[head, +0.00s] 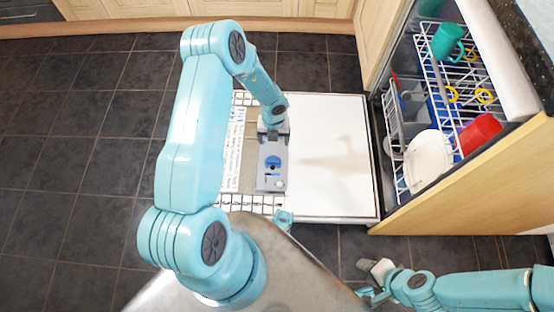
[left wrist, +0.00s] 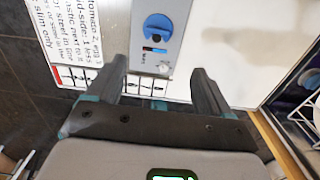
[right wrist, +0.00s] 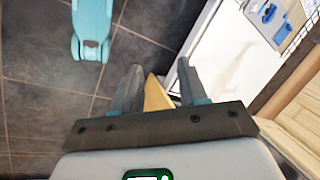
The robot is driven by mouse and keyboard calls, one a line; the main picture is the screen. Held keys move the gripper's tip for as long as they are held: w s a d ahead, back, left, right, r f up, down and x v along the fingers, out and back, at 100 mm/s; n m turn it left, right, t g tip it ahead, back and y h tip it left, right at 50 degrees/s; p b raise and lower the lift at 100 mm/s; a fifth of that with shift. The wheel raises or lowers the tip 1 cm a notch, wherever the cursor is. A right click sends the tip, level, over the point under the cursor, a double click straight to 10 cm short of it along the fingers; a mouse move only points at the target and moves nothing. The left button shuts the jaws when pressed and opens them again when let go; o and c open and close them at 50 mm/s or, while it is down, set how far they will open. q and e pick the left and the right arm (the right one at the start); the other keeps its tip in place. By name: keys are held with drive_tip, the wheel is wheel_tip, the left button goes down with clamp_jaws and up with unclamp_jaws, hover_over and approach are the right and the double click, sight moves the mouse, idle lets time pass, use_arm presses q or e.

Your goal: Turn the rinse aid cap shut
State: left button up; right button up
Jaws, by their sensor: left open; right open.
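The blue rinse aid cap (head: 272,161) sits in the grey dispenser panel (head: 262,183) on the open dishwasher door. In the left wrist view the round cap (left wrist: 158,27) has a raised grip, and lies beyond the fingertips, apart from them. My left gripper (head: 272,131) is over the far end of the panel; its fingers (left wrist: 160,68) are spread and empty. My right gripper (head: 373,272) is low at the right, away from the door; its fingers (right wrist: 159,64) are apart and empty. The cap also shows at the top right of the right wrist view (right wrist: 269,12).
The white inner door (head: 335,130) lies flat with a printed label (head: 233,150) beside the panel. To the right, the dishwasher racks hold a green mug (head: 446,41), a red cup (head: 478,133) and a white plate (head: 429,158). Dark floor tiles (head: 90,130) are clear at left.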

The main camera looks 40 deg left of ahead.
use_arm(q)
drive_tip(key=f+b, duration=0.2)
drive_tip(key=f, duration=0.3)
drive_tip(key=f+b, duration=0.2)
drive_tip(key=f, duration=0.3)
drive_tip(key=f+b, duration=0.3)
drive_tip(key=f, duration=0.3)
drive_tip(key=shift+s+a, duration=0.2)
drive_tip(key=shift+s, duration=0.05)
use_arm(e)
wheel_tip(320, 180, down, 7)
drive_tip(key=w+d, duration=0.1)
drive_tip(key=shift+w+d+m+t, duration=0.2)
drive_tip(key=shift+w+m+t, duration=0.05)
drive_tip(key=shift+m+t, duration=0.05)
drive_tip(key=shift+r, duration=0.1)
use_arm(q)
drive_tip(key=c, duration=1)
